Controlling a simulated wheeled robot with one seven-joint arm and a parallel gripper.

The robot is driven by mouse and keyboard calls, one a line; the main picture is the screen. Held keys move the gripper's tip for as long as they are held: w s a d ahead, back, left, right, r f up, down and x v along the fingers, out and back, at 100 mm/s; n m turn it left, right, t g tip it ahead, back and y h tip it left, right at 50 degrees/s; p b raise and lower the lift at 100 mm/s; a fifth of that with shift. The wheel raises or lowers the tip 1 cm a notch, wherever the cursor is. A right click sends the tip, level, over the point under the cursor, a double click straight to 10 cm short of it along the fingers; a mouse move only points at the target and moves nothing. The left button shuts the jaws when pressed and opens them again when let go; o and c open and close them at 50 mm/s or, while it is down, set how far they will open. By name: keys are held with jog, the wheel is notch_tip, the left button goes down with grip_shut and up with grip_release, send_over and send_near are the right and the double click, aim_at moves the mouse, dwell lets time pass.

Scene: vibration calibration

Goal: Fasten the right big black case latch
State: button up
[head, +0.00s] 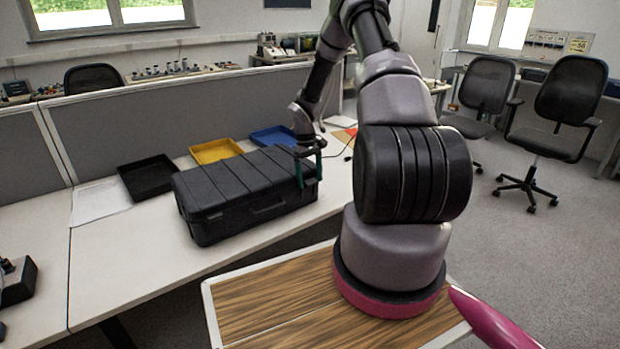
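The big black case (233,186) lies shut-looking on the white desk, its ridged lid facing up. My arm reaches over to its right end. My gripper (309,172) is at that right end, with dark green fingers pointing down close to the case's front right corner. The fingers look spread apart, and I see nothing between them. I cannot tell whether they touch the case. The right latch is not clearly visible; the gripper covers that area.
Black (147,177), yellow (215,151) and blue (273,136) trays stand behind the case along a grey partition (200,95). White paper (100,201) lies left. Free desk (130,260) is in front of the case. Office chairs (570,105) stand on the right floor.

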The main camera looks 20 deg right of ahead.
jog(key=r, duration=0.3)
jog(key=w+r, duration=0.1)
jog(key=r, duration=0.6)
jog(key=shift+w+a+r, duration=0.15)
jog(key=shift+w+r, duration=0.2)
